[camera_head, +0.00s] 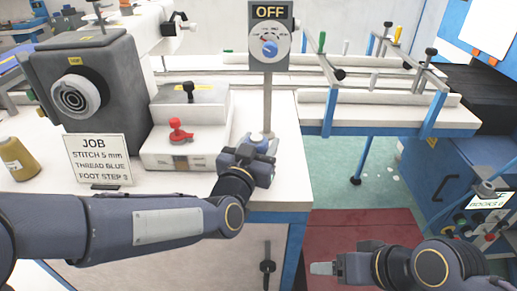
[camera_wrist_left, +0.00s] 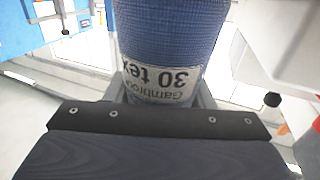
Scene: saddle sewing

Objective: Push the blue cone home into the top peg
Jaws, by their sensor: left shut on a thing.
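The blue cone (camera_wrist_left: 172,35) fills the upper middle of the left wrist view, with a pale label reading "30 tex" near its end. My left gripper (camera_wrist_left: 165,98) is shut on it, around its labelled end. In the head view my left gripper (camera_head: 256,158) is at the front right corner of the white table, before the post under the OFF dial. The cone is mostly hidden there. I cannot make out the top peg, or whether the cone touches it. My right gripper (camera_head: 322,268) is low at the right, seen side-on with nothing visible in it.
A white block with a red knob (camera_head: 180,132) stands left of my left gripper. Beside it are a JOB sign (camera_head: 98,160), a grey machine head (camera_head: 85,80) and a tan cone (camera_head: 18,160). The dial post (camera_head: 267,100) rises close behind. White rails (camera_head: 380,97) extend right.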

